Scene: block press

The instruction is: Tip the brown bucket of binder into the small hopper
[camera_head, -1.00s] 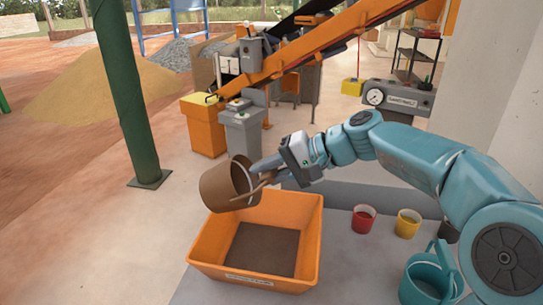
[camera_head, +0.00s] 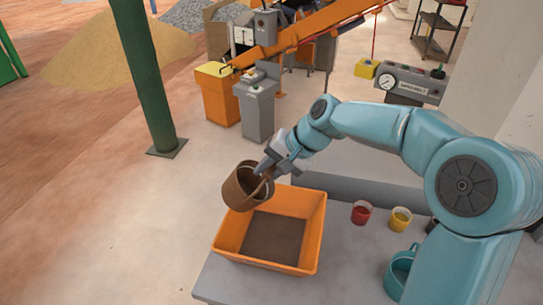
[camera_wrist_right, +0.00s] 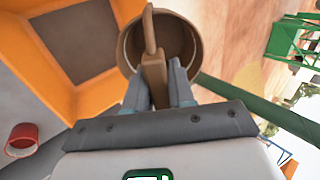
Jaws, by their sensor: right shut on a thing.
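My right gripper (camera_head: 265,171) is shut on the handle of the brown bucket (camera_head: 238,192). The bucket hangs tilted in the air by the back left corner of an open orange bin (camera_head: 316,232), its mouth facing up and to the right. In the right wrist view the fingers (camera_wrist_right: 158,88) close on the brown handle piece, with the bucket (camera_wrist_right: 187,62) just beyond. What is inside the bucket cannot be made out. Which thing is the small hopper is unclear; an orange box with a yellow top (camera_head: 216,98) stands at the conveyor's foot. My left gripper is out of view.
A red cup (camera_head: 361,213), a yellow cup (camera_head: 400,220) and a teal watering can (camera_head: 398,272) stand on the grey table right of the bin. A green post (camera_head: 145,80) rises at left. A grey pedestal (camera_head: 257,108) stands behind; open floor lies between.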

